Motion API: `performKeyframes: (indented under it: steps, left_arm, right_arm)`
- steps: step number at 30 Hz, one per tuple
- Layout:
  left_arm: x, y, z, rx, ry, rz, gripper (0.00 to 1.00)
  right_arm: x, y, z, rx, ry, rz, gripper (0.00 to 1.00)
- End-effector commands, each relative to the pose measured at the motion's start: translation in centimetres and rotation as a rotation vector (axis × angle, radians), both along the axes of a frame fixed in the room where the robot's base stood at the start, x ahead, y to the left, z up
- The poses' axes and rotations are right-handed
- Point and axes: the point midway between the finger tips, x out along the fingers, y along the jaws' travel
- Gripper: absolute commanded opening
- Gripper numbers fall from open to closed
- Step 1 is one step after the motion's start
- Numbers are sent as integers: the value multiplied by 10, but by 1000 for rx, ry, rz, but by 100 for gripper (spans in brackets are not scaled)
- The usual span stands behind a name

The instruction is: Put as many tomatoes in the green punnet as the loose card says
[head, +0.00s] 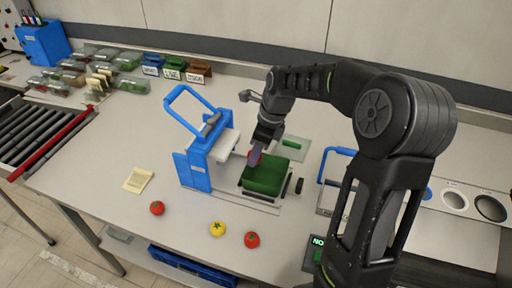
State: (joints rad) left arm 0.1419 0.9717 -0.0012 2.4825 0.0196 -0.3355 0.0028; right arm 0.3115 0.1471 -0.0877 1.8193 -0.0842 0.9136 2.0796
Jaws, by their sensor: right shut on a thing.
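The green punnet (262,190) stands at the middle of the bench, beside a blue-framed device. My right gripper (256,154) is shut on a red tomato (254,158), which shows only in part, at the punnet's far left edge. I cannot tell whether the tomato touches the punnet, and the punnet's contents are not clear. A red tomato (157,208), a yellow tomato (218,229) and another red tomato (252,240) lie loose near the front. A pale yellow card (138,180) lies flat at the left; its writing is too small to read. My left gripper is out of view.
The blue-framed device (196,165) stands close left of the punnet. A clear sheet with a green mark (291,144) lies behind it. A blue-handled thing (335,182) and a small display (317,241) are at the right. Clear packs (132,84) stand at the back left. A roller conveyor (40,125) is at far left.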

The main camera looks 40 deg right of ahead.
Motion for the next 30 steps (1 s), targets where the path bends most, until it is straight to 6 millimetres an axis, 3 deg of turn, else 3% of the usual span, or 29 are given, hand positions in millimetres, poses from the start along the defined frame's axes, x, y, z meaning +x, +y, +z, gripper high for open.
performKeyframes:
  steps: [3, 10, 30]
  left_arm:
    - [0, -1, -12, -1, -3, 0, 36]
    - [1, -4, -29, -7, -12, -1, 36]
    - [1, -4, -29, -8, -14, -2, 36]
  right_arm:
    - [0, 0, -20, 1, 1, 0, 0]
    - [0, 0, -41, 0, 0, 1, 0]
    - [0, 0, -48, 0, 0, 1, 0]
